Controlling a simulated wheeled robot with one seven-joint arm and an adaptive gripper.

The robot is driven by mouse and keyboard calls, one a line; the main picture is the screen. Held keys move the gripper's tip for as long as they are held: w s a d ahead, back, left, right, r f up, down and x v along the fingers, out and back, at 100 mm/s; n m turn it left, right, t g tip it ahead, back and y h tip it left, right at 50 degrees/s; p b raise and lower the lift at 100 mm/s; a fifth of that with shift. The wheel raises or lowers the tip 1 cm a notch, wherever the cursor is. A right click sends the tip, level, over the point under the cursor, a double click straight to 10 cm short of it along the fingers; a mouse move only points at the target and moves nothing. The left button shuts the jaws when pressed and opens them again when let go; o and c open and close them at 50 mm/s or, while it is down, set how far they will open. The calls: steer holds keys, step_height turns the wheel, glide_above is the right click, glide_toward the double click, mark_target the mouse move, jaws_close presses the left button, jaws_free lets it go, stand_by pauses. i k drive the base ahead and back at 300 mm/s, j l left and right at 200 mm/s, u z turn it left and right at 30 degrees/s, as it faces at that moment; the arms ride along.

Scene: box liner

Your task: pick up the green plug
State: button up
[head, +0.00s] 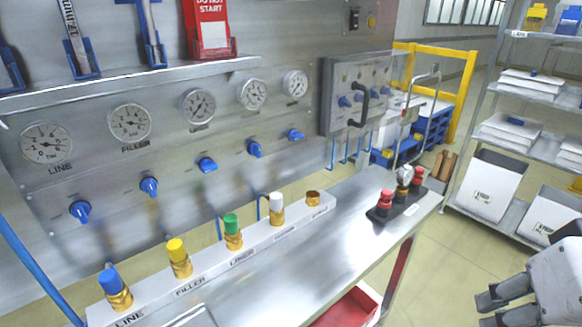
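The green plug (231,224) is a green cap seated upright on a brass fitting (234,241) in the pale labelled rail on the steel bench. It is the middle one in a row, between a yellow plug (176,250) and a white plug (276,202). My gripper (490,309) is at the lower right corner, partly cut off by the frame edge. Its grey fingers point left and are spread apart with nothing between them. It is far to the right of the green plug, off the bench.
A blue plug (109,281) stands at the rail's near left end; the far right fitting (313,198) is bare brass. A black tray (397,206) with red-topped parts sits on the bench's right. Gauges and blue valves line the panel behind. A red bin (352,308) is below.

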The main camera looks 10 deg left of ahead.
mark_target(232, 232)
steer(key=i+l+u, duration=0.1)
steer(key=i+l, duration=0.55)
steer(key=i+u, duration=0.15)
steer(key=u, duration=1.4)
